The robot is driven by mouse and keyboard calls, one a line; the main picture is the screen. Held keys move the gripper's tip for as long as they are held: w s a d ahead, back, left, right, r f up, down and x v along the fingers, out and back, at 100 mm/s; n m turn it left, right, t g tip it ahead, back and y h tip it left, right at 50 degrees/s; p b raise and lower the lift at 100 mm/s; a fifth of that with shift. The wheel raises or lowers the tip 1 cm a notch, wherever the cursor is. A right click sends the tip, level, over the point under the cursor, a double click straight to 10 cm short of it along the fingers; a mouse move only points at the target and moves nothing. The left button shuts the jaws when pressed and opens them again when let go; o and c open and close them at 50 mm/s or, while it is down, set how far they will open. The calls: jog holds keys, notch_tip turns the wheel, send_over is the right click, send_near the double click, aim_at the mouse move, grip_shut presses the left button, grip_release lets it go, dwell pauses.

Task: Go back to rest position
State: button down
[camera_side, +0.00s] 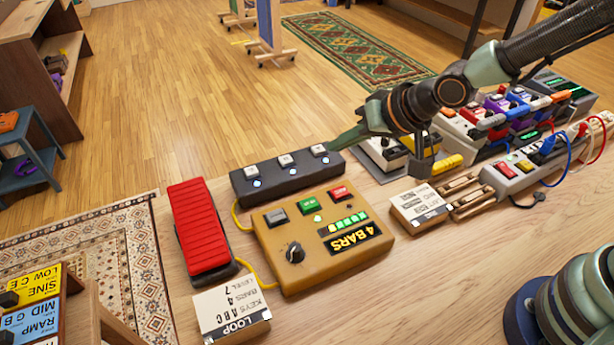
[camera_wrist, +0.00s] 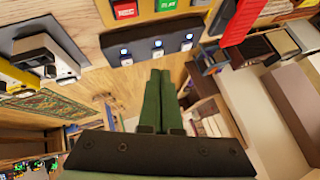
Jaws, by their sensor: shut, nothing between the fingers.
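My gripper (camera_side: 338,143) reaches in from the right in the side view, over the table. Its green fingers point left and slightly down, with the tips close to the right end of the black three-switch pedal (camera_side: 287,172). I cannot tell from the side view whether they touch it. In the wrist view my gripper (camera_wrist: 160,74) shows its two green fingers side by side, shut and with nothing between them. The three-switch pedal (camera_wrist: 175,48) lies just beyond the tips there. Its three switches show lit blue-white lights.
The yellow looper box (camera_side: 320,235), red foot pedal (camera_side: 203,228) and loop card (camera_side: 231,312) stand on the wooden table. A white card box (camera_side: 420,207) and crowded pedals with cables (camera_side: 520,172) fill the right. Bare wood lies at the front right (camera_side: 440,280).

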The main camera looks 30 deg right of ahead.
jog(key=s+d+r+h, duration=0.1)
jog(key=s+d+r, duration=0.2)
jog(key=d, duration=0.3)
jog(key=s+d+r+n+g+h, duration=0.1)
jog(key=s+d+r, duration=0.2)
jog(key=d, duration=0.3)
jog(key=s+d+r+g+h, duration=0.1)
jog(key=s+d+r, duration=0.3)
jog(key=d, duration=0.3)
jog(key=shift+s+n+h, duration=0.3)
jog(key=shift+s, duration=0.15)
